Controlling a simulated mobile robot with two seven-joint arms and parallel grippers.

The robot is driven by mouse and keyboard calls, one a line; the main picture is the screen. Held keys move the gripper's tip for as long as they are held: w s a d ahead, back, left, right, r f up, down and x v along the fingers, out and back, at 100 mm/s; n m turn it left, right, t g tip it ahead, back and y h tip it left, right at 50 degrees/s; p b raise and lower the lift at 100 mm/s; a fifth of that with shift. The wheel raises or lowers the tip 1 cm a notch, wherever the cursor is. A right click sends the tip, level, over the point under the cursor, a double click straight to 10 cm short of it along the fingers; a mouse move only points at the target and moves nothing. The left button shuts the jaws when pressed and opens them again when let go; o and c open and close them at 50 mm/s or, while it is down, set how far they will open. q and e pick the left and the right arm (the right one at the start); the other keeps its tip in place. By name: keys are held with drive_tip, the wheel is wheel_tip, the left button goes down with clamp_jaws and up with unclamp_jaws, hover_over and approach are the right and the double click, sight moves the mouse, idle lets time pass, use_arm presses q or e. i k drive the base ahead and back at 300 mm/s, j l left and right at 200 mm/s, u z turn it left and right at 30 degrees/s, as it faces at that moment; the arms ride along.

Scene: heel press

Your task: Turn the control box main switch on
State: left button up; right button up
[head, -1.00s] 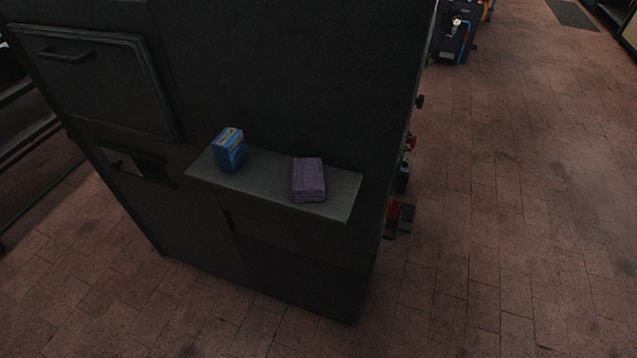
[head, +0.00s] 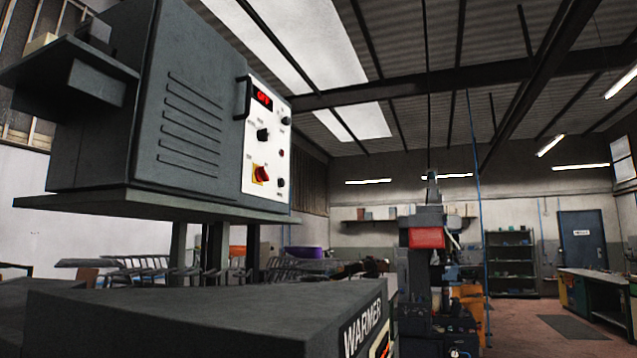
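A dark grey control box (head: 190,125) with slots in its side stands at the upper left of the head view, raised on posts. Its white front panel (head: 251,140) is seen at a steep angle. A red rotary switch (head: 262,174) on a yellow plate sits low on that panel. A red display (head: 262,97) near the panel top is lit and seems to read OFF. Several black knobs (head: 264,135) are around it. The switch's exact position is too small to tell. Neither of my grippers is in view.
A dark unit marked WARMER (head: 200,310) fills the lower left, below the box. A dark shelf (head: 60,70) juts from the box at the far left. A machine with a red part (head: 426,238) stands beyond. Open floor (head: 540,325) lies at the right.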

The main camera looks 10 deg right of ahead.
sight(261, 174)
drive_tip(key=i+l+z, duration=0.1)
drive_tip(key=l, duration=0.35)
drive_tip(key=i+l, duration=0.25)
drive_tip(key=l, duration=0.15)
drive_tip(key=i+l+z, duration=0.15)
drive_tip(key=l, duration=0.3)
drive_tip(key=i+l+z, duration=0.1)
drive_tip(key=i+l, duration=0.15)
drive_tip(key=l, duration=0.15)
drive_tip(key=i+l+z, duration=0.1)
drive_tip(key=i+l, duration=0.15)
drive_tip(key=l, duration=0.1)
